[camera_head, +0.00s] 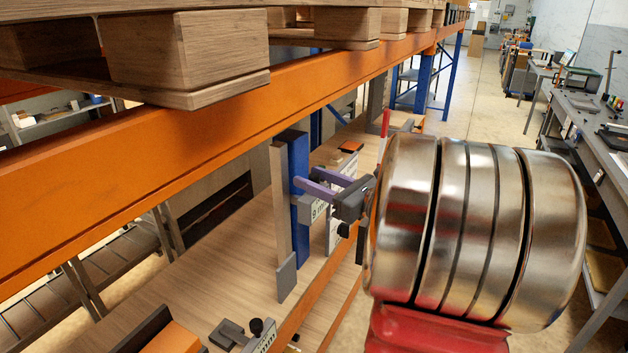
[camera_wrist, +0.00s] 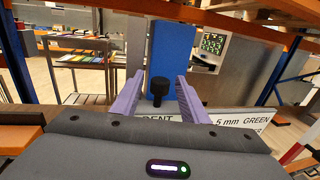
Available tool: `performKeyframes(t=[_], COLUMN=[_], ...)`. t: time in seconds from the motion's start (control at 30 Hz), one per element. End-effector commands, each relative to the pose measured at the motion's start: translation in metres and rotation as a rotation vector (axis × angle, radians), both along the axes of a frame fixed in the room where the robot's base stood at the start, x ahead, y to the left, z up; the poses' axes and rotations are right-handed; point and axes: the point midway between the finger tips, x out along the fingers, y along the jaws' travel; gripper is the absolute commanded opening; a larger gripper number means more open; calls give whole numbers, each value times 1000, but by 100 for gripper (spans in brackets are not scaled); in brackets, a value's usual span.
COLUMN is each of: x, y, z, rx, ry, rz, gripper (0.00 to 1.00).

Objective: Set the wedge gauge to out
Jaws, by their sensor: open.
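My gripper (camera_head: 306,177) is open, its two purple fingers pointing at a blue upright block (camera_head: 300,205) on the shelf. In the wrist view, my gripper (camera_wrist: 160,76) has a finger on each side of a black knob (camera_wrist: 158,90), which stands in front of the blue block (camera_wrist: 170,50). I cannot tell whether either finger touches the knob. A white label (camera_wrist: 238,117) below reads "5 mm GREEN" in part; my gripper hides some of its text. I cannot tell for sure which part is the wedge gauge, nor its setting.
An orange beam (camera_head: 200,105) with wooden pallets (camera_head: 150,50) runs above the wooden shelf (camera_head: 240,250). A grey fixture with a black knob (camera_head: 257,327) and an orange block (camera_head: 172,340) stand at the near shelf end. A workbench (camera_head: 590,130) lines the right side.

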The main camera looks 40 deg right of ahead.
Motion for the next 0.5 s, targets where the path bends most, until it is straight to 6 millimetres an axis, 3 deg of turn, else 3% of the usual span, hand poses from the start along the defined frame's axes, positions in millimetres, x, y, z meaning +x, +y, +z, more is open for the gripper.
performKeyframes(t=[0.2,0.5], x=[0,0], y=[0,0], z=[0,0], rx=[0,0], ry=[0,0], rz=[0,1], gripper=[39,18])
